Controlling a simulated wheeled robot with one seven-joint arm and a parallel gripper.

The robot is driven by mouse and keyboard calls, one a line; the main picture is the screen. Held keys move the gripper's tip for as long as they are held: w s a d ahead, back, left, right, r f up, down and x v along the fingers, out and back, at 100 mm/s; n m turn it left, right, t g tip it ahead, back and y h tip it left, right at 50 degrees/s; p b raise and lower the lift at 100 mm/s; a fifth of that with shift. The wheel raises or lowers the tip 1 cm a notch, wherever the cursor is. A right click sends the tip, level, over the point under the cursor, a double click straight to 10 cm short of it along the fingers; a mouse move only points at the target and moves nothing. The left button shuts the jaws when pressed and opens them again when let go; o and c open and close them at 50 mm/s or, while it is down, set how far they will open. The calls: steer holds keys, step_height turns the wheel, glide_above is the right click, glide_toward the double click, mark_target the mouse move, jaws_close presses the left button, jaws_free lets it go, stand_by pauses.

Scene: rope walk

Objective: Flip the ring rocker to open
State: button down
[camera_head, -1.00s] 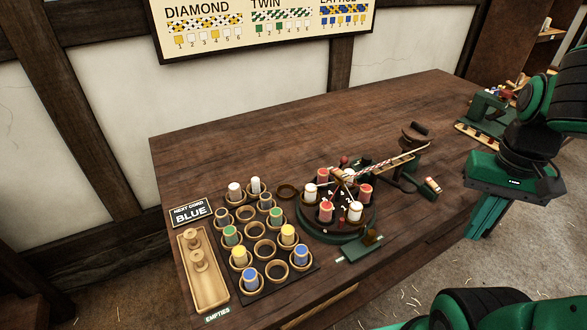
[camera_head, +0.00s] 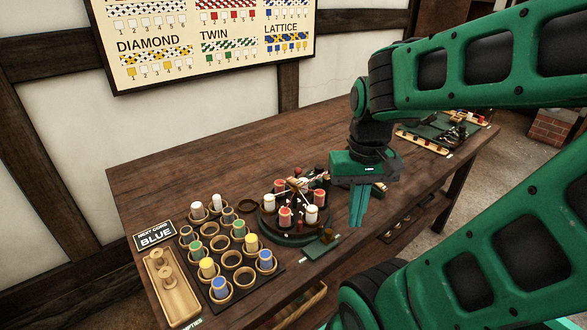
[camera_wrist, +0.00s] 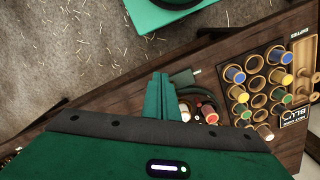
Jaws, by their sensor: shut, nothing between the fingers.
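The round braiding ring (camera_head: 285,238) stands on the bench with red and white bobbins on it. A small green plate with a dark knob (camera_head: 322,246), which looks like the ring rocker, sits at the ring's front right, by the bench edge. I cannot tell which way it is tipped. My gripper (camera_head: 357,222) is shut and empty, pointing down, in the picture to the right of the plate and apart from it. In the wrist view the shut fingers (camera_wrist: 160,76) show beside the green plate (camera_wrist: 184,78), with the ring partly hidden behind my gripper.
A dark bobbin rack (camera_head: 262,283) with colored bobbins and a wooden empties tray (camera_head: 165,297) lie left of the ring. A green fixture (camera_head: 440,128) stands at the bench's far right. The bench (camera_head: 180,165) is clear behind the rack.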

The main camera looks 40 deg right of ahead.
step_height(320, 180, up, 2)
step_height(320, 180, up, 12)
steer(key=m+g, duration=0.2)
steer(key=m, duration=0.9)
glide_above(297, 181)
steer(key=w, duration=0.4)
steer(key=shift+a+r, duration=0.1)
steer(key=shift+a, duration=0.1)
steer(key=shift+s, duration=0.1)
steer(key=s+f, duration=0.1)
steer(key=f, duration=0.3)
steer(key=s+f, duration=0.1)
steer(key=f, duration=0.4)
steer(key=s+f, duration=0.1)
steer(key=f, duration=0.3)
steer(key=shift+d+f, duration=0.1)
steer(key=shift+f, duration=0.2)
